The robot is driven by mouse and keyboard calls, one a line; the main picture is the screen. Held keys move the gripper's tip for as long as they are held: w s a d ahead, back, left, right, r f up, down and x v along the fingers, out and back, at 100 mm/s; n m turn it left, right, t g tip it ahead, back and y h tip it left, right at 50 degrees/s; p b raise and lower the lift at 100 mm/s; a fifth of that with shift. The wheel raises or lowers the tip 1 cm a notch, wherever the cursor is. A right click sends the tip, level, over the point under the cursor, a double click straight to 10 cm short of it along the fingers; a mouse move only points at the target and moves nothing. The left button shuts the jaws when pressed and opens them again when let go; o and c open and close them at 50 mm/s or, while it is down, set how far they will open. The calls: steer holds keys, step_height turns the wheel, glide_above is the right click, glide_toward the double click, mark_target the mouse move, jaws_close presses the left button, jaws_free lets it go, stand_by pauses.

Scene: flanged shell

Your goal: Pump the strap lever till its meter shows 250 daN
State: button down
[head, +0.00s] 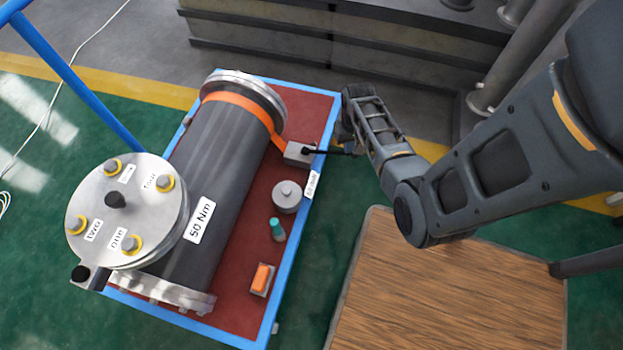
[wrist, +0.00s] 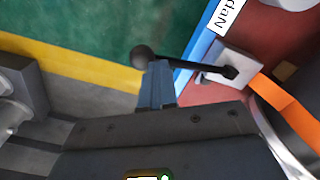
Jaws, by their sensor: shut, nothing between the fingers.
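The strap lever is a thin black rod (head: 325,151) that sticks out to the right from a grey ratchet block (head: 298,153) at the tray's right edge. In the wrist view the lever (wrist: 190,66) ends in a black ball knob (wrist: 142,57). The orange strap (head: 238,102) runs from the block over the dark cylinder (head: 215,140). My gripper (wrist: 158,66) is shut and empty, with its fingertips at the lever close to the knob; I cannot tell if they touch it. A white label ending in "daN" (wrist: 228,14) is partly cut off. I can read no meter value.
The flanged cylinder lies in a red tray with a blue rim (head: 325,135). A round grey knob (head: 287,196), a green-capped piece (head: 277,228) and an orange switch (head: 262,279) stand right of it. A wooden table (head: 450,300) is at the lower right.

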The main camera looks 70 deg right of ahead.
step_height(320, 180, up, 12)
steer(key=p, duration=1.2)
steer(key=shift+s+p, duration=0.3)
steer(key=shift+s, duration=0.05)
steer(key=shift+d, duration=0.1)
stand_by(0.3)
steer(key=shift+w+f+b, duration=1.2)
steer(key=shift+w, duration=0.05)
steer(key=shift+f, duration=0.1)
